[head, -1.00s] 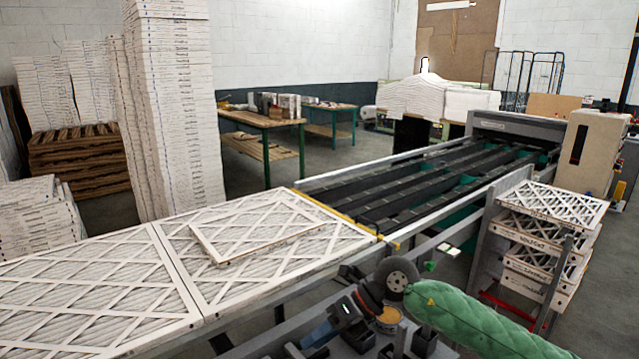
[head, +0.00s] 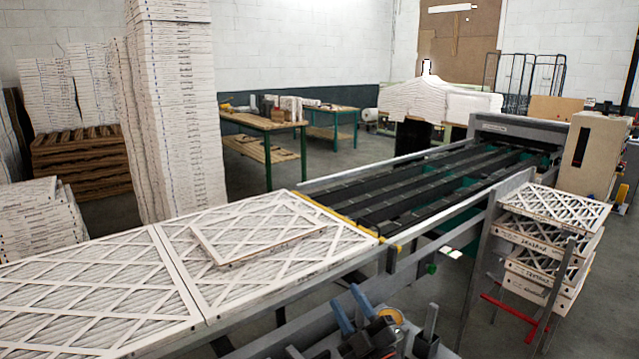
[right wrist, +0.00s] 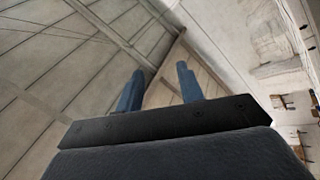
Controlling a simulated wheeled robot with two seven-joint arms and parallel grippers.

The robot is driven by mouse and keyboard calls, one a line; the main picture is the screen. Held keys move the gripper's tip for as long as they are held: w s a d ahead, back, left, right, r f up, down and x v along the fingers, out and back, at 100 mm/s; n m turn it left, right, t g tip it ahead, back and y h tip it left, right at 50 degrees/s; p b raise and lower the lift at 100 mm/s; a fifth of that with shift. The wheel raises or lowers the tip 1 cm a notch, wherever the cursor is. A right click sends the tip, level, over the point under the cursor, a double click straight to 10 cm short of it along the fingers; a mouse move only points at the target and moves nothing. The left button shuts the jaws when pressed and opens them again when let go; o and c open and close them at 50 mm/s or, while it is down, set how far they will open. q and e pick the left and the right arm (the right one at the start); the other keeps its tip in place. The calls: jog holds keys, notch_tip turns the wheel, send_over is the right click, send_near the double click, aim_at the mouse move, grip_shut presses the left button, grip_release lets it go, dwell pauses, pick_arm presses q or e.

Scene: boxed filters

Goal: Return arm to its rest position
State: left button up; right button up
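My right gripper (head: 345,297) shows at the bottom of the head view, in front of the near rail of the filter table. Its two blue fingers point up and to the left, with a gap between them. The right arm behind the gripper is mostly out of the head view. My left gripper is not in view.
Large framed filters (head: 90,290) lie on the table, with a smaller filter (head: 255,235) on top. A slatted conveyor (head: 420,190) runs to the back right. A rack of filters (head: 550,205) stands at right. Open floor shows between the conveyor and the rack.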

jog(key=s+d+f+m+g+h, duration=0.35)
jog(key=d+f+m+h, duration=0.25)
jog(key=f, duration=0.5)
jog(key=s+d+f+m+g+h, duration=0.35)
jog(key=d+f+m+h, duration=0.25)
jog(key=f, duration=0.4)
jog(key=s+d+f+m+g, duration=0.1)
jog(key=s+d+f+g, duration=0.1)
jog(key=s+f+g, duration=0.65)
jog(key=s+d+f+m+g, duration=0.15)
jog(key=s+f, duration=0.35)
jog(key=s, duration=0.8)
jog(key=s+a+f+x, duration=0.1)
jog(key=s+x, duration=0.1)
jog(key=x, duration=0.9)
jog(key=s+a+x, duration=0.1)
jog(key=s+x, duration=0.1)
jog(key=x, duration=0.9)
jog(key=s+f, duration=0.3)
jog(key=f, duration=0.7)
jog(key=s+a+f+g+y, duration=0.1)
jog(key=s+f, duration=0.2)
jog(key=f, duration=0.7)
jog(key=shift+s+a+f+g, duration=0.2)
jog(key=shift+s+a+g, duration=0.1)
jog(key=shift+a, duration=0.05)
jog(key=shift+d, duration=0.15)
